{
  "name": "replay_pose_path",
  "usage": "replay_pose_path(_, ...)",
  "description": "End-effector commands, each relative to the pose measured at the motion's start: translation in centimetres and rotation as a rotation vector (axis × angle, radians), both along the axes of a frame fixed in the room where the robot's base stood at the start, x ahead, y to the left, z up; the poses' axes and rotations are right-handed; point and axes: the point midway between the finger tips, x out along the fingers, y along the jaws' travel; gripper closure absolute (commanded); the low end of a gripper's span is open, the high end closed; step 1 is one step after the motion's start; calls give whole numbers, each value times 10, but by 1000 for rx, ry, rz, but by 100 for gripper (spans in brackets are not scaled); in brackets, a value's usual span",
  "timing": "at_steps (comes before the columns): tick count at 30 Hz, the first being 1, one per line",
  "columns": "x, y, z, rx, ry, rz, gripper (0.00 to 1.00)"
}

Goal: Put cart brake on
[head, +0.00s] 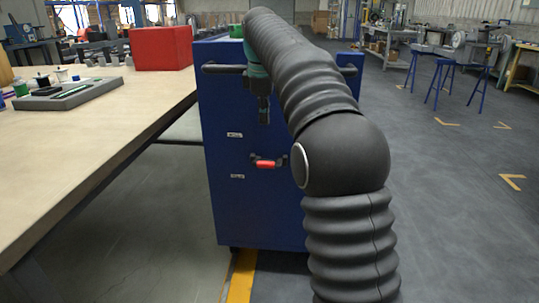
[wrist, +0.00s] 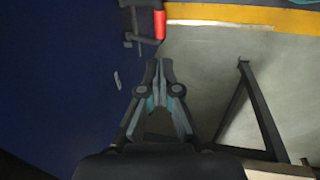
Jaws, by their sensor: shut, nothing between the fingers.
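The blue cart (head: 224,205) stands beside the workbench. A brake lever with a red grip (head: 265,165) sits on its near face, beside two small white labels whose text is too small to read. The lever's red grip also shows at the top of the wrist view (wrist: 159,24). My gripper (head: 264,121) points down in front of the cart face, above the lever in the head view. In the wrist view my gripper (wrist: 158,63) has its fingertips together, empty, and apart from the lever. My arm hides part of the cart's right side.
A wooden workbench (head: 100,150) lies on the left with a grey tray (head: 70,95) and a red box (head: 161,48). The cart's black handle bar (head: 222,69) runs near its top. A yellow floor line (head: 241,275) lies below.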

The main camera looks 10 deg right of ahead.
Motion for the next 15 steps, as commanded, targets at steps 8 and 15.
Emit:
replay_pose_path(8,3,-1,-18,0,2,0,100)
replay_pose_path(15,12,-5,-61,0,2,-2,100)
